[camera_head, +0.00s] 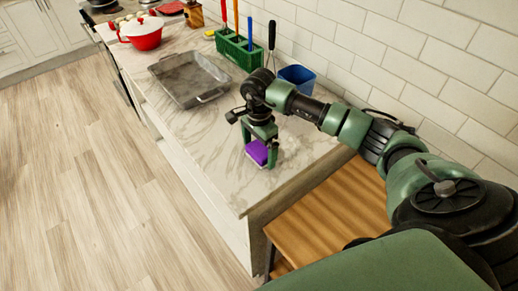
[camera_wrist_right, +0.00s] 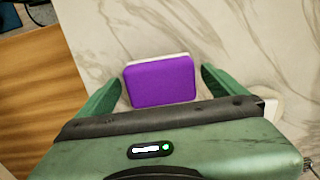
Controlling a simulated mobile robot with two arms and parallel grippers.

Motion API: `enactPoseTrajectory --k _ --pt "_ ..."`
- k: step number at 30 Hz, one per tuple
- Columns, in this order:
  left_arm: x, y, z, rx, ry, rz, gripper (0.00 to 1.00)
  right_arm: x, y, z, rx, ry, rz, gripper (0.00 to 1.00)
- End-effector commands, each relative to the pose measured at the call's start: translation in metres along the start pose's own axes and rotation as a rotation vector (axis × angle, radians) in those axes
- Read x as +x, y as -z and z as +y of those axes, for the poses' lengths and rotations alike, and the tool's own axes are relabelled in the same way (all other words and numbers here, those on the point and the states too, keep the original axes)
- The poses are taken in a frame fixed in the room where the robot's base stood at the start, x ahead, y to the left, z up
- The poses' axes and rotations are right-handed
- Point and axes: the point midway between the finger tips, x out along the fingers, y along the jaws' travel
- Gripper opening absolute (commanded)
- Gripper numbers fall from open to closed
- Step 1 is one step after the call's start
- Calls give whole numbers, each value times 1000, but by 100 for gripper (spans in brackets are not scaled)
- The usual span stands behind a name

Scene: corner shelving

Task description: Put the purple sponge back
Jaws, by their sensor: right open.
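The purple sponge (camera_head: 257,152) lies on the marble counter near its right end. It has a pale underside edge and also shows in the right wrist view (camera_wrist_right: 161,82). My right gripper (camera_head: 261,160) is above the counter, pointing down at the sponge. In the right wrist view its two green fingers (camera_wrist_right: 163,88) are open on either side of the sponge, with a visible gap at each side. My left gripper is not in view.
A green caddy (camera_head: 238,52) with upright utensils and a blue container (camera_head: 297,79) stand along the tiled wall. A red pot (camera_head: 141,34) is farther back. A wooden shelf (camera_head: 330,212) adjoins the counter's right end.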

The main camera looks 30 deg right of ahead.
Motion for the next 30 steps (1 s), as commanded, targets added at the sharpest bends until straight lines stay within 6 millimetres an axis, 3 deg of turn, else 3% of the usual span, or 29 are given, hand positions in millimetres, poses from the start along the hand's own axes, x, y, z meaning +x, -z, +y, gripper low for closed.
enactPoseTrajectory --k 15,21,30 --pt "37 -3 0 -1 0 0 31 -98 1 -1 0 7 2 98" --pt "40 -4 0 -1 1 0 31 -116 0 0 0 3 1 98" --pt "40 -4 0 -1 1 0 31 -118 0 0 0 2 1 98"
